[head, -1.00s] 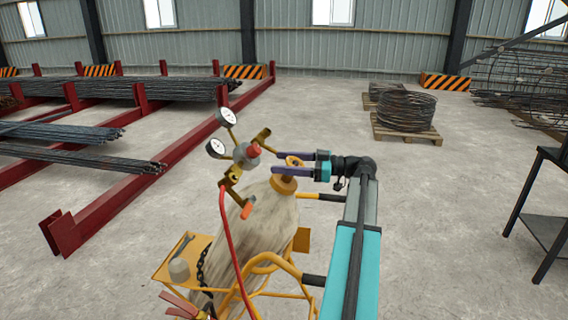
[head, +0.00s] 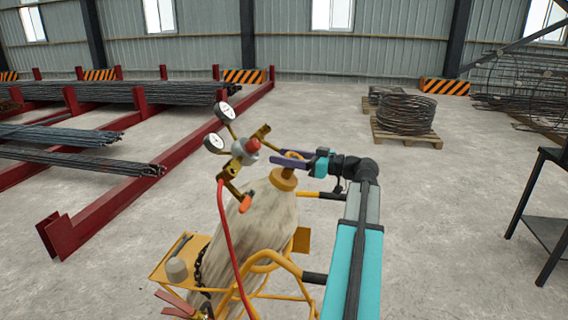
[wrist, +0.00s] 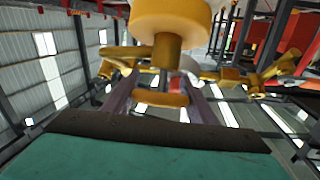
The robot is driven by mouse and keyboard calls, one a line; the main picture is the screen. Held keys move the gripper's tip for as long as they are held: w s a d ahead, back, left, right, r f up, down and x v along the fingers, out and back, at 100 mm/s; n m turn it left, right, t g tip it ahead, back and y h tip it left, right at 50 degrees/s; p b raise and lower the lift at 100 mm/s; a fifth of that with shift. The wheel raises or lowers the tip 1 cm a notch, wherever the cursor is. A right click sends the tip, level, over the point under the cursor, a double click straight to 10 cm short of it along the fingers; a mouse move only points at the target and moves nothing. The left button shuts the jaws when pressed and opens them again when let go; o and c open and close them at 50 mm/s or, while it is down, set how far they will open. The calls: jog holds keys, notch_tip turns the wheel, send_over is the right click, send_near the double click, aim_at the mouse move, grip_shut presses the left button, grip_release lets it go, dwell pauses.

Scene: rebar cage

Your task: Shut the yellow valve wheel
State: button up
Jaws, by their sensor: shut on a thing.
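The yellow valve wheel (head: 293,154) sits above the orange-yellow neck collar (head: 283,180) of a pale, streaked gas cylinder (head: 262,222). My gripper (head: 283,159) reaches it from the right, its purple fingers nearly in line, hiding part of the wheel. In the wrist view, the wheel (wrist: 162,100) shows as a yellow band between the two fingers of my gripper (wrist: 161,97), which is shut on it. The collar also shows at the top of the wrist view (wrist: 172,20). How far the wheel is turned cannot be told.
A regulator (head: 245,150) with two gauges (head: 219,128) and a red hose (head: 229,240) stands close left of the wheel. A yellow cart (head: 270,260) holds the cylinder. Red racks with rebar stand left; a wire coil (head: 404,113) and a dark table (head: 545,235) are right.

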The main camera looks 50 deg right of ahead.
jog(key=o, duration=1.1)
jog(key=shift+c, duration=0.2)
jog(key=shift+s, duration=0.1)
jog(key=b+v, duration=0.4)
jog(key=v, duration=0.9)
jog(key=shift+s, duration=0.35)
jog(key=shift+d, duration=0.1)
